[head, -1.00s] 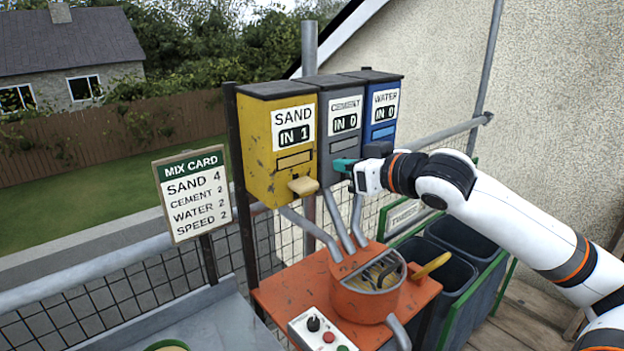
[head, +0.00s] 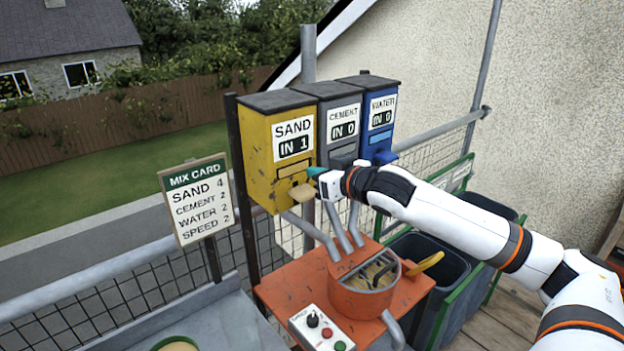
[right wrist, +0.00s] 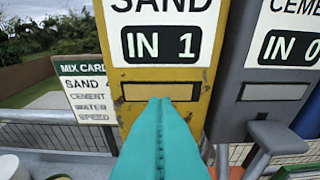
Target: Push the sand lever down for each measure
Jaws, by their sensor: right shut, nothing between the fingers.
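The yellow sand box (head: 262,160) has a display (head: 293,146) reading IN 1. Its tan lever (head: 303,191) sticks out at the lower front. My right gripper (head: 315,172) is shut and empty, its teal fingertips just above and to the right of the lever in the head view. In the right wrist view the shut teal fingers (right wrist: 160,130) point at the sand box front (right wrist: 190,82), below its display; the lever is hidden there. The mix card (head: 197,200) reads sand 4, cement 2, water 2, speed 2. My left gripper is not in view.
The grey cement box (head: 340,152) and blue water box (head: 381,130) stand to the right, both reading IN 0. Chutes lead down to the orange mixer (head: 362,290). A control panel (head: 322,328) sits in front of it. Dark bins (head: 430,262) stand at right.

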